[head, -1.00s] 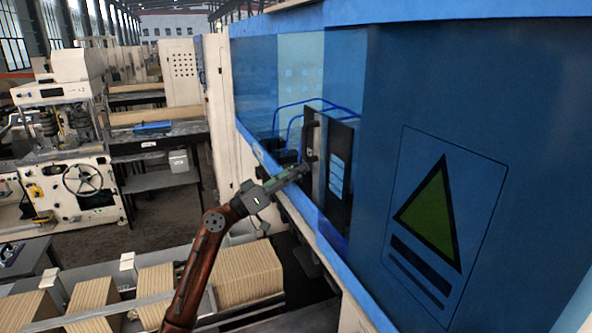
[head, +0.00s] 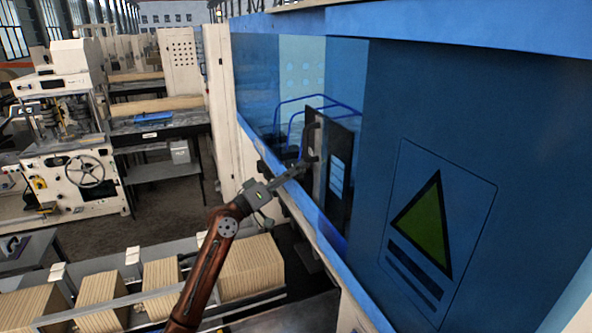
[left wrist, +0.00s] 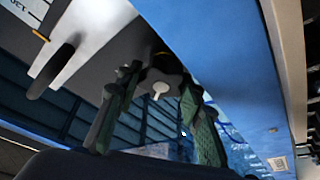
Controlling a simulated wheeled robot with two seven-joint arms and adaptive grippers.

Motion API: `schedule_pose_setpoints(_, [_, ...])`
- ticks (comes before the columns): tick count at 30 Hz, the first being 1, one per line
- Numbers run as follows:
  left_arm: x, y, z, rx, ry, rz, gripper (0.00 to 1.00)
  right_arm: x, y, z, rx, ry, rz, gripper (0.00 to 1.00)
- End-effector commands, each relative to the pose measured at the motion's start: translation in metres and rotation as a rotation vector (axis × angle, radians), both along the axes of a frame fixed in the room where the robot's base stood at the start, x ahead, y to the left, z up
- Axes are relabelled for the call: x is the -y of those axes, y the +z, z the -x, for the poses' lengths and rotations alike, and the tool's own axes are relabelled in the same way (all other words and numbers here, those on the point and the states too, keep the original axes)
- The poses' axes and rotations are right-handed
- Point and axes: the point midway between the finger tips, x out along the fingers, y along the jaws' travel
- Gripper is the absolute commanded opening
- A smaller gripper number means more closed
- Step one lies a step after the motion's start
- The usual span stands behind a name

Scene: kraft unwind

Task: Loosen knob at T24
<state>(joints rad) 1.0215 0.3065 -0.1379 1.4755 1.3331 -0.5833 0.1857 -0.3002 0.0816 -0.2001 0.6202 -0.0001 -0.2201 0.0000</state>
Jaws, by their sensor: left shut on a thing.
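A dark knob (left wrist: 165,68) with a pale mark on its face sits between the fingers in the left wrist view. My left gripper (left wrist: 160,86) is shut on it, with one green-padded finger on each side. In the head view my left gripper (head: 303,166) reaches to the edge of a dark upright panel (head: 341,165) on the blue machine, below a dark handle (head: 309,133). The knob is too small and covered to make out there. No T24 label can be read. My right gripper is not in view.
The blue machine wall (head: 440,140) with a green triangle sign fills the right side. A blue ledge (head: 325,235) runs below the panel. Blue hoses (head: 300,103) loop behind the panel. Stacked tan boards (head: 250,268) lie below my left arm.

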Motion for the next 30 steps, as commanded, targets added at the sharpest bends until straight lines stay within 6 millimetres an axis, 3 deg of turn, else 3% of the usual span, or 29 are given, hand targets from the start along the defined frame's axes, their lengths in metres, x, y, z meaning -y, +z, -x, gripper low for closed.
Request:
schedule_pose_setpoints(9, [-0.001, 0.002, 0.0, 0.003, 0.002, 0.001, 0.53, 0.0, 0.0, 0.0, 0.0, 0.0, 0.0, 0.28])
schedule_pose_setpoints(23, [-0.001, -0.001, 0.0, 0.003, 0.001, -0.002, 0.53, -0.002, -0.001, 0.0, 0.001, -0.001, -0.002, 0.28])
schedule_pose_setpoints(30, [0.0, -0.004, 0.0, 0.086, 0.001, -0.036, 0.53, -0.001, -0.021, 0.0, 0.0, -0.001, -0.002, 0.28])
